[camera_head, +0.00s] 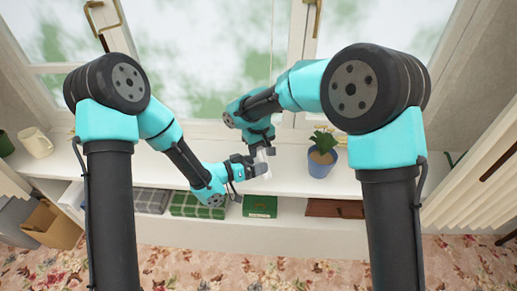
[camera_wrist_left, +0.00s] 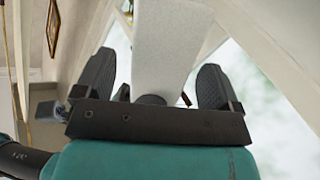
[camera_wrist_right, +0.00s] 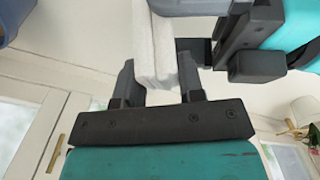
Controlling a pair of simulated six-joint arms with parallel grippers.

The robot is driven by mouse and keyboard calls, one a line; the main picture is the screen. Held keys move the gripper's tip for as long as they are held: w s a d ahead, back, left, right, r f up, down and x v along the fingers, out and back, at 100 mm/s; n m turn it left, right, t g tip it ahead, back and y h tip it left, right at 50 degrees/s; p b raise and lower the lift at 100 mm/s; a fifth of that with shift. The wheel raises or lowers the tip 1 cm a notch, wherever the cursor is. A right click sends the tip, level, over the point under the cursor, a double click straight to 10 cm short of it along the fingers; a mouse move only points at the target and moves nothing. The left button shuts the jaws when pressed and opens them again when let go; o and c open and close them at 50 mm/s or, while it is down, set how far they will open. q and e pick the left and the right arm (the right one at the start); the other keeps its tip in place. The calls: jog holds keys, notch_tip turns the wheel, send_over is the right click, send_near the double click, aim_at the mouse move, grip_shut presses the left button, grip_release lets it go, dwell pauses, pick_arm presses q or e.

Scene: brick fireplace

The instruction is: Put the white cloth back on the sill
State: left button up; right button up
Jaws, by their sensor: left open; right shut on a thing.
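The white cloth (camera_head: 263,161) is a small folded, pale piece, held up above the white sill (camera_head: 300,187) in the middle of the head view. My right gripper (camera_head: 261,149) is shut on it from above. In the right wrist view the cloth (camera_wrist_right: 154,45) stands between the fingers (camera_wrist_right: 157,80). My left gripper (camera_head: 257,168) is open and comes from the left. In the left wrist view its fingers (camera_wrist_left: 157,70) lie apart on both sides of the cloth (camera_wrist_left: 170,50). Whether they touch it cannot be told.
A blue pot with a plant (camera_head: 321,163) stands on the sill just right of my grippers. A cream mug (camera_head: 36,142) is far left. Books (camera_head: 259,206) and boxes lie on the shelf below. The window is behind. The sill between mug and left arm looks clear.

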pick_arm(q)
jog(key=v, duration=1)
jog(key=shift+a, duration=0.2)
jog(key=s+a+f+n+g+y, duration=0.1)
jog(key=a+f+n+y, duration=0.5)
jog(key=f, duration=0.3)
jog(key=s+f+n+g+y, duration=0.2)
jog(key=s+f+g+y, duration=0.2)
jog(key=s+f, duration=1)
jog(key=g, duration=0.3)
jog(key=shift+a+f, duration=0.4)
